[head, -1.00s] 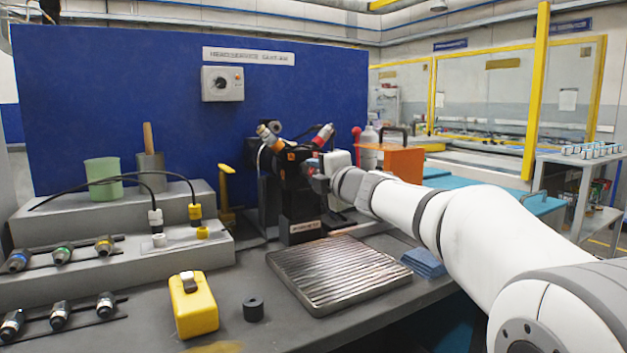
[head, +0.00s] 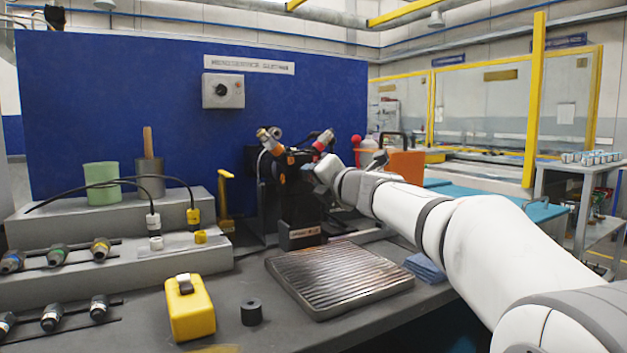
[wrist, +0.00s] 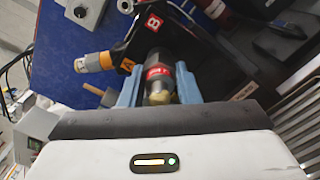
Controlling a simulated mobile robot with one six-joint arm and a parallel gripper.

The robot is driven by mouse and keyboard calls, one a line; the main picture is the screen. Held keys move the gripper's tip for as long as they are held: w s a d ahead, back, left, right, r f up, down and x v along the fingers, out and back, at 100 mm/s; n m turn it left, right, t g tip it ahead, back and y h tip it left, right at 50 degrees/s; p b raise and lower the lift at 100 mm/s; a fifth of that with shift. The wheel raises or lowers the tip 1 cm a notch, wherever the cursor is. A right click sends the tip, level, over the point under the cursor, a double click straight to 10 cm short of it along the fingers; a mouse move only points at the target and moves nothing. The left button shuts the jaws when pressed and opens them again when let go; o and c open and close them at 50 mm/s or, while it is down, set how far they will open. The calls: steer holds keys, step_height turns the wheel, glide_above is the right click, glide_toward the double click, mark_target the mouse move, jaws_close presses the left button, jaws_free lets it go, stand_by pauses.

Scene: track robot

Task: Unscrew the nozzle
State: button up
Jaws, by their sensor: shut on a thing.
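My gripper (wrist: 158,78) shows in the wrist view with its two pale blue fingers closed on either side of a dark nozzle (wrist: 160,75). The nozzle has a red band and a brass-coloured tip facing the camera. Its far end meets a black holder (wrist: 125,48) marked with a red B and an orange A. An orange-banded part (wrist: 95,62) sticks out of the holder to the left, clear of the fingers. In the head view my gripper (head: 318,176) is at the right side of the black holder (head: 300,205); the gripped nozzle is hidden there.
A ribbed metal tray (head: 340,280) lies in front of the holder. A yellow block (head: 190,308) and a black ring (head: 251,312) stand left of it. A blue cloth (head: 427,267) is at the right. Grey steps (head: 120,262) with cables and several fittings fill the left side.

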steer(key=n+b, duration=0.2)
steer(key=n, duration=0.2)
steer(key=shift+f, duration=0.1)
steer(key=o, duration=1.2)
steer(key=shift+c, duration=0.2)
steer(key=p+v, duration=0.1)
steer(key=v, duration=0.6)
steer(key=shift+s+d, duration=0.25)
steer(key=shift+s, duration=0.1)
steer(key=shift+c, duration=0.4)
